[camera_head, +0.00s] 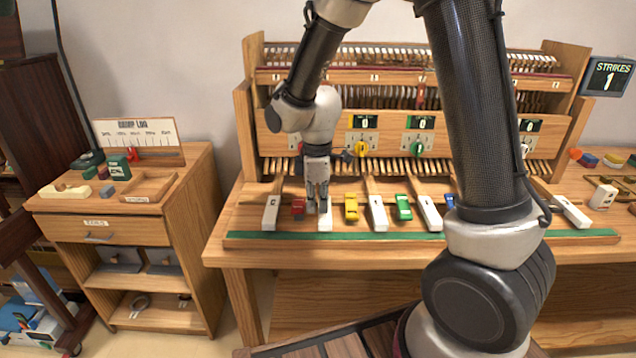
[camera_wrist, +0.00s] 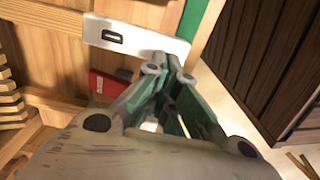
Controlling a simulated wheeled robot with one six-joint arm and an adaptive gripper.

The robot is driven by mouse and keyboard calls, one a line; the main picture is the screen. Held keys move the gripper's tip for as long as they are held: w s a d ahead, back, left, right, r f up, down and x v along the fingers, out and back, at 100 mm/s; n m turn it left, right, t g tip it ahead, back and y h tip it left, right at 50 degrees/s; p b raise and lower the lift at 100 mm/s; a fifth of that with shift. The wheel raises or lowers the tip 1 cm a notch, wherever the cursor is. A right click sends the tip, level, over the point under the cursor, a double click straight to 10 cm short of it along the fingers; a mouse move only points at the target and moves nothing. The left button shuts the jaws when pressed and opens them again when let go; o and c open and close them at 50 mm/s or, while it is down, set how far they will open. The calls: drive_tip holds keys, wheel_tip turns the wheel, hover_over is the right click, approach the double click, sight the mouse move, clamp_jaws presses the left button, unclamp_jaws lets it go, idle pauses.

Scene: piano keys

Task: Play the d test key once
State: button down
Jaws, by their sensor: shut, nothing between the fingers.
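The d test key is the white key (camera_head: 325,223) just right of the red block (camera_head: 298,208); its front end shows under my gripper. My gripper (camera_head: 322,211) points down with its fingers shut and empty, at the key's front part. In the wrist view the white key (camera_wrist: 150,40) bears a dark mark, and the shut fingertips (camera_wrist: 166,72) overlap its near edge. I cannot tell whether they touch it or whether it is pressed. The strikes display (camera_head: 607,77) reads 1.
The C key (camera_head: 271,212) is left of the red block. A yellow block (camera_head: 351,208), another white key (camera_head: 377,213) and a green block (camera_head: 403,207) are to the right. A green strip (camera_head: 400,236) runs along the front. A wooden cabinet (camera_head: 187,240) stands at the left.

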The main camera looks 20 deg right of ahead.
wheel_tip(320, 180, up, 13)
idle(0.3)
idle(0.6)
